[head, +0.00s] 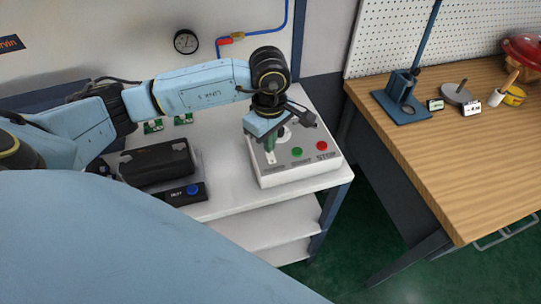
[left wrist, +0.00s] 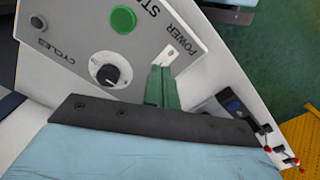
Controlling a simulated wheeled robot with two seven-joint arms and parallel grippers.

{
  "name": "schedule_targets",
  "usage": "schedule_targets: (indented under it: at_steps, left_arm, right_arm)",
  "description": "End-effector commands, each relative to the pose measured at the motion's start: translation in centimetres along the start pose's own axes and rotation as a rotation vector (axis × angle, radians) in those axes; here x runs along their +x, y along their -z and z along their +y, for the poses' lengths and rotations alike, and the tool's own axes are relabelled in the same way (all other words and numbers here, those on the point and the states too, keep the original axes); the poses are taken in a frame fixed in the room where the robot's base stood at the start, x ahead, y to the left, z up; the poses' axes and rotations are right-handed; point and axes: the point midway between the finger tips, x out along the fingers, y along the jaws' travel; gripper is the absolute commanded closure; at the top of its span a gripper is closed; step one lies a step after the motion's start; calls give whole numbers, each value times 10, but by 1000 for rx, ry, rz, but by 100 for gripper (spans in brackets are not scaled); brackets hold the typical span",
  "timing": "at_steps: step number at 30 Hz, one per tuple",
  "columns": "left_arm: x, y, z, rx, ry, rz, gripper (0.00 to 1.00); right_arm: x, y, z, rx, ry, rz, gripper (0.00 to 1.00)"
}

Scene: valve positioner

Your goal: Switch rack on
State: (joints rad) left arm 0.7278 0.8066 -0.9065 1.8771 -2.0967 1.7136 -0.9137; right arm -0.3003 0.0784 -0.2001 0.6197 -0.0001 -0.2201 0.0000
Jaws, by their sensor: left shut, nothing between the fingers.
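The control box (head: 300,170) is a pale box with a grey top, standing on the white rack's top shelf. It has a green button (head: 297,152) and a red button (head: 321,146). The left wrist view shows a white switch plate (left wrist: 172,53) beside the word POWER, and a black knob (left wrist: 105,69) near CYCLES. My left gripper (head: 270,145) points down over the panel with its green fingers shut and empty. Its fingertips (left wrist: 160,80) are close beside the switch plate and partly cover it. I cannot tell whether they touch the switch. My right gripper is out of view.
A black case (head: 157,163) and a small black box with a blue button (head: 193,189) stand left on the white shelf (head: 235,195). A wooden bench (head: 450,150) with a blue stand (head: 402,100) is at right. Green floor lies between.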

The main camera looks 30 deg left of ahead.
Motion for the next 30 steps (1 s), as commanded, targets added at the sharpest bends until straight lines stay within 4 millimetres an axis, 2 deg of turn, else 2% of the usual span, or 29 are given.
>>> schedule_targets:
  at_steps: [30]
  left_arm:
    - [8, 0, 0, 0, 0, 0, 100]
  right_arm:
    - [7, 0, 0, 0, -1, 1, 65]
